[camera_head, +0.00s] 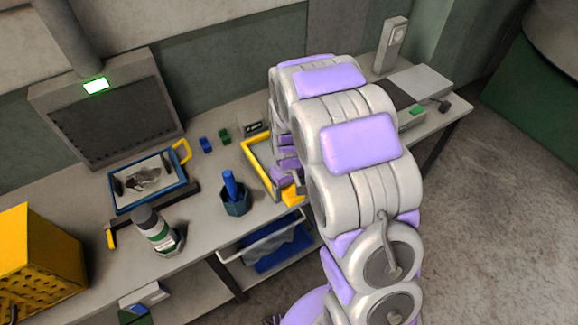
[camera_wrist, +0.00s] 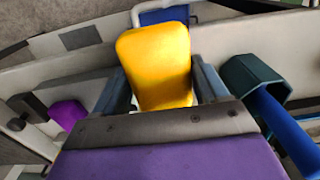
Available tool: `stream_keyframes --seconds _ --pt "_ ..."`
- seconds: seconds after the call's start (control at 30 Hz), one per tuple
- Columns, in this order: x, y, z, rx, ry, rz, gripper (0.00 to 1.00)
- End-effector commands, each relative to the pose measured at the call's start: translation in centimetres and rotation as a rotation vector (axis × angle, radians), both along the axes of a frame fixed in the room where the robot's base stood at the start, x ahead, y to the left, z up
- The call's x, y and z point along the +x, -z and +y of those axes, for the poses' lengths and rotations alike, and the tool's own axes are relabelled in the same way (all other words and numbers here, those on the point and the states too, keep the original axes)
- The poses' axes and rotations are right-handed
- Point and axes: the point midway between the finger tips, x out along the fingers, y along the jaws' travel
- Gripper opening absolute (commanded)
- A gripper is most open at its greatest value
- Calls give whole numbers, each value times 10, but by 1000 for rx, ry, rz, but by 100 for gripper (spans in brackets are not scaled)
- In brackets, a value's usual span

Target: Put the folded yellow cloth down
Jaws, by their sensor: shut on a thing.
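The folded yellow cloth (camera_wrist: 158,65) is between the two fingers of my gripper (camera_wrist: 160,92) in the wrist view. My gripper is shut on it. In the head view the yellow cloth (camera_head: 293,195) shows as a small patch beside my arm, near the front edge of the bench (camera_head: 212,262). My arm hides most of the gripper there. I cannot tell whether the cloth touches the bench.
A dark green cup (camera_head: 236,203) with a blue-handled tool stands left of the cloth. A yellow-edged tray (camera_head: 257,166) lies behind it. A bottle (camera_head: 155,230), a blue-framed tray (camera_head: 148,183) and a yellow perforated box (camera_head: 38,255) stand farther left. A basket with blue cloth (camera_head: 275,257) hangs below.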

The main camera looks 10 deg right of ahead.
Motion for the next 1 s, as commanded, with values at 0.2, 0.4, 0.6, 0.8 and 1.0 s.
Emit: stream_keyframes --seconds 0.2,0.4,0.6,0.8,1.0 --pt "43 7 -1 -11 -2 -1 45" --pt "80 9 -12 -9 -1 -4 45" --pt "108 11 -29 -2 -2 -5 45" --pt "118 12 -30 -2 -2 0 45" --pt "119 30 -23 -9 -1 2 45"
